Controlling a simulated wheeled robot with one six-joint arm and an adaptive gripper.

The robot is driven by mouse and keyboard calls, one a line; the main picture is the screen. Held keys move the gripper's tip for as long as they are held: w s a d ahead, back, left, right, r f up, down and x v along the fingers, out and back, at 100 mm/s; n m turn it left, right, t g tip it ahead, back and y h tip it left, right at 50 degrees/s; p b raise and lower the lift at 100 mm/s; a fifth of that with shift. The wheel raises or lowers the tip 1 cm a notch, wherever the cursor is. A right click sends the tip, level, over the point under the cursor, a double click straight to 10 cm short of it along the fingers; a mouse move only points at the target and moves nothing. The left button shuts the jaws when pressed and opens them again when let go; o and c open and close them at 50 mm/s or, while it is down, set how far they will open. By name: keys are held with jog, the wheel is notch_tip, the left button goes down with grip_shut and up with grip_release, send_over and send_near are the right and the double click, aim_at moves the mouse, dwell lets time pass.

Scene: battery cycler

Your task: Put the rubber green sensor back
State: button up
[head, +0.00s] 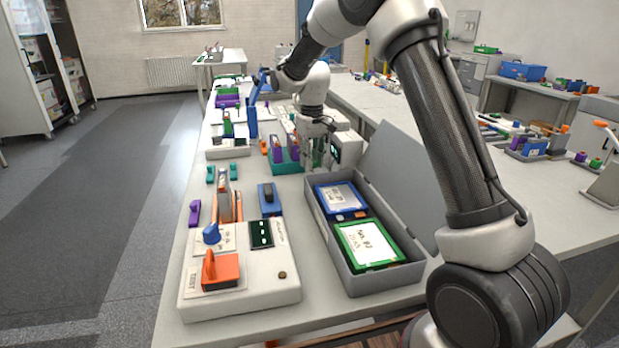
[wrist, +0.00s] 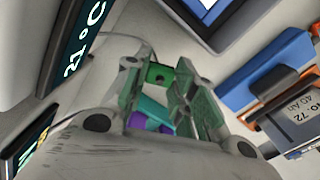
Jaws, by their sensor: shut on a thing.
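My gripper (head: 317,142) is low over the middle of the bench, just behind the open grey case. It is shut on the green sensor (head: 318,160), which shows as a small strip below the fingers. In the wrist view my gripper (wrist: 165,88) has the green sensor (wrist: 160,74) between its fingertips, with a dark round spot on its face. A teal holder (head: 287,168) with purple pieces stands just left of the gripper. Teal and purple parts also show between the fingers in the wrist view. The fingers hide most of the sensor, and I cannot tell whether it touches anything below.
The open grey case (head: 328,243) holds a blue-framed box and a green-framed box. A white tester (head: 262,286) with an orange block stands at the front left. A blue-and-black battery module (head: 270,200) stands between them.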

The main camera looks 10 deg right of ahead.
jog(key=shift+f, duration=2.7)
jog(key=shift+f, duration=0.1)
jog(key=o, duration=1.1)
jog(key=shift+c, duration=0.2)
notch_tip(320, 180, up, 12)
jog(key=shift+r, duration=0.1)
jog(key=shift+s, duration=0.1)
